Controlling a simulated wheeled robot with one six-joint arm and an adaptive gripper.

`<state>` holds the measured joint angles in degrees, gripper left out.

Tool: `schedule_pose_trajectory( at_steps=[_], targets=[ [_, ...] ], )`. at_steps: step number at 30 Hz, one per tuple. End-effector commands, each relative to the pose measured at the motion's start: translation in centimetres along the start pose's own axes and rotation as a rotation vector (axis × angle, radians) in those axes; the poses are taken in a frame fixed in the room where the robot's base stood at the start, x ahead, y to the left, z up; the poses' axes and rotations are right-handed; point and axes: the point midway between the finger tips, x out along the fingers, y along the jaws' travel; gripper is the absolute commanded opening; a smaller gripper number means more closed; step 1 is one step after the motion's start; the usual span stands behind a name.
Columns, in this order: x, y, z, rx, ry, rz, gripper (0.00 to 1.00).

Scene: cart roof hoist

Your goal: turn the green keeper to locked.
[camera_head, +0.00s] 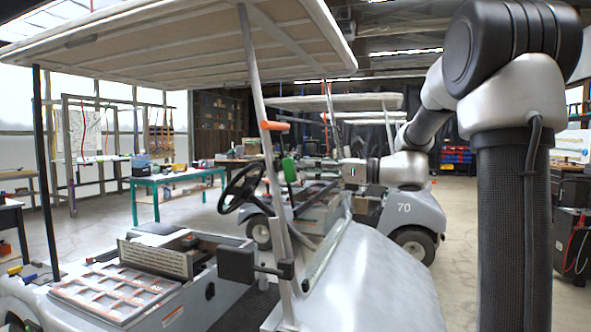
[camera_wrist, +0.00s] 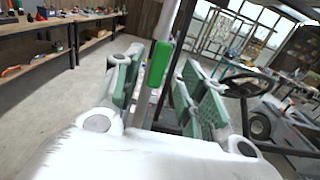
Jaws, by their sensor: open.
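The green keeper (camera_head: 289,169) is a small upright block beside the pale front roof post (camera_head: 262,125) of the near cart. In the wrist view the keeper (camera_wrist: 158,64) stands nearly upright in front of the post (camera_wrist: 165,20), a little tilted. My gripper (camera_head: 318,165) is just right of the keeper in the head view, pointing at it. In the wrist view my gripper (camera_wrist: 163,82) is open, with one finger on each side of the keeper's line. Nothing is held. I cannot tell whether the fingers touch the keeper.
An orange handle (camera_head: 275,125) sticks out from the post above the keeper. The steering wheel (camera_head: 241,187) is left of it. The cart's white roof (camera_head: 180,45) hangs overhead. Another cart marked 70 (camera_head: 415,212) stands behind. A workbench (camera_wrist: 70,30) lines the far wall.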

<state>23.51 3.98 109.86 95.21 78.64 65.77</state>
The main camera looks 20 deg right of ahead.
Motion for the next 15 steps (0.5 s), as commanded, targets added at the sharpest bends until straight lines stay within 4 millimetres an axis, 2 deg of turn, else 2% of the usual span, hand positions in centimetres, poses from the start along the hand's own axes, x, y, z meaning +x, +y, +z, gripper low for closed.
schedule_pose_trajectory(
  at_steps=[3, 7, 15],
  targets=[
    [2.2, 0.1, 0.0, 0.000, 0.000, 0.004, 0.41],
    [3.9, 0.1, -0.1, -0.001, 0.001, 0.003, 0.41],
    [5.0, 0.0, -0.1, -0.002, 0.001, 0.000, 0.41]
  ],
)
